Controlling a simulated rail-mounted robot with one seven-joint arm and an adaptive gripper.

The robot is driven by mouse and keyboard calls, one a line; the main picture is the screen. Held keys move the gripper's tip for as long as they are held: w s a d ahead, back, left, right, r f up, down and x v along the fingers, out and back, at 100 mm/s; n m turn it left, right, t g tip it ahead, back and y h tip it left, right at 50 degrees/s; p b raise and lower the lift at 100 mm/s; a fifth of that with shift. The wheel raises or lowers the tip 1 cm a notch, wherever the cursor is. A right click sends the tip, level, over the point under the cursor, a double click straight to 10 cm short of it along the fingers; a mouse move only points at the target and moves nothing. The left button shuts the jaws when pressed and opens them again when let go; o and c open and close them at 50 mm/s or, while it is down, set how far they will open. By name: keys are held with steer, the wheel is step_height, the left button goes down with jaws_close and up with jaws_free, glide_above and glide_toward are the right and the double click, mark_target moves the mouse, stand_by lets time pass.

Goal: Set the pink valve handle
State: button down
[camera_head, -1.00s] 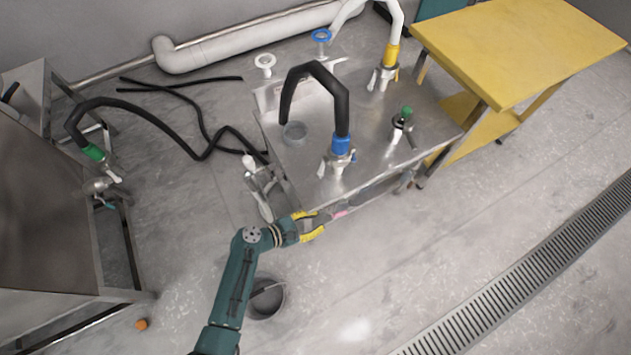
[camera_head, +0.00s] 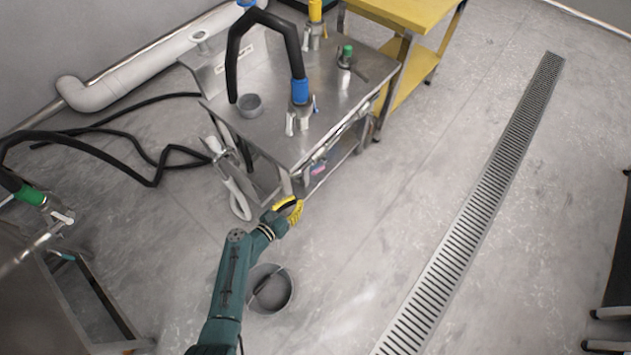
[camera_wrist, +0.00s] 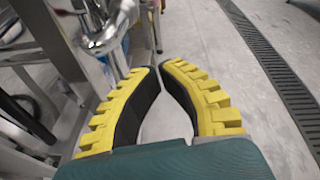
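The pink valve handle (camera_head: 318,169) is a small pink patch under the right front edge of the steel table (camera_head: 270,140), partly hidden by the table's edge and pipes. I cannot make it out clearly in the wrist view. My gripper (camera_head: 297,203), with yellow and black fingers, is just in front of the table's near corner, lower than and left of the handle, apart from it. In the wrist view my gripper's (camera_wrist: 161,67) fingertips are almost together with nothing between them. A shiny metal pipe bend (camera_wrist: 105,38) lies beyond the left finger.
A grey bucket (camera_head: 270,289) stands on the floor beside my arm. A table leg and metal pipes crowd the left of the wrist view. A floor drain grate (camera_head: 475,210) runs along the right. The floor between table and grate is clear. A yellow table (camera_head: 405,12) stands behind.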

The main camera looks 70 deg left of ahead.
mark_target(319, 170)
steer(key=w+a+r+b, duration=0.1)
steer(key=w+a+b, duration=0.3)
steer(key=w, duration=0.4)
steer(key=shift+a, duration=0.65)
steer(key=shift+r, duration=0.1)
